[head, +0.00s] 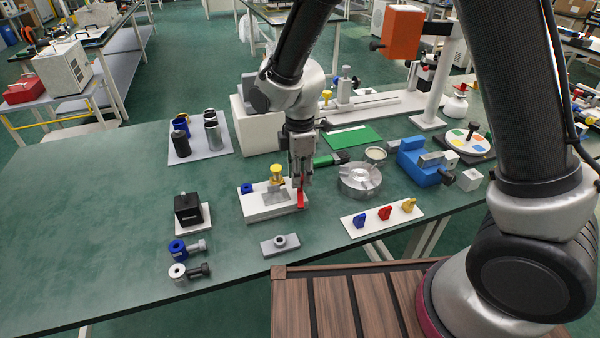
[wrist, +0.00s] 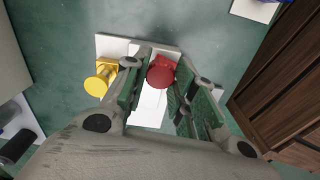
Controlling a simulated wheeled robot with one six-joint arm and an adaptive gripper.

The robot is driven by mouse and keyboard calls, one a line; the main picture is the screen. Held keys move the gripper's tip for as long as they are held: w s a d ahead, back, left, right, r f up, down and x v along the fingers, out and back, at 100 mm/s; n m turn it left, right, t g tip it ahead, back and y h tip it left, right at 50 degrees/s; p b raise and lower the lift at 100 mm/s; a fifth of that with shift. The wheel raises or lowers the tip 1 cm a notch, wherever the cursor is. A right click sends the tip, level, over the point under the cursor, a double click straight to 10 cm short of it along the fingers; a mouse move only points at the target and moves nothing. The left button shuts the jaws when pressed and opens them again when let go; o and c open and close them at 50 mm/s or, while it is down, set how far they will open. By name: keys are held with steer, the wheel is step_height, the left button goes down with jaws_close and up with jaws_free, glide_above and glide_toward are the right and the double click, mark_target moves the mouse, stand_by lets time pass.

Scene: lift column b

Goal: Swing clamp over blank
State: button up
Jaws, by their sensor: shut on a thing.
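A white fixture block (head: 262,213) stands on the green bench near its front edge. It carries a blue knob (head: 246,187) at its left end and a yellow knob (head: 277,171) near its middle. A red clamp part (head: 301,200) is at its right end. My gripper (head: 301,182) points down over that end and is shut on the red part. In the wrist view, the round red top (wrist: 161,73) lies between the green finger pads, with the yellow knob (wrist: 97,84) to the left. I cannot clearly make out the blank; the gripper covers part of the block.
A grey plate with a round boss (head: 281,245) lies in front. A round metal fixture (head: 359,180) and a green-handled tool (head: 331,158) are close on the right. A white strip (head: 350,224) bears coloured knobs. A black block (head: 188,209) stands left. The bench's far left is clear.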

steer(key=m, duration=1.1)
steer(key=shift+m, duration=1.9)
steer(key=o, duration=1)
steer(key=shift+o, duration=0.2)
step_height(320, 180, up, 12)
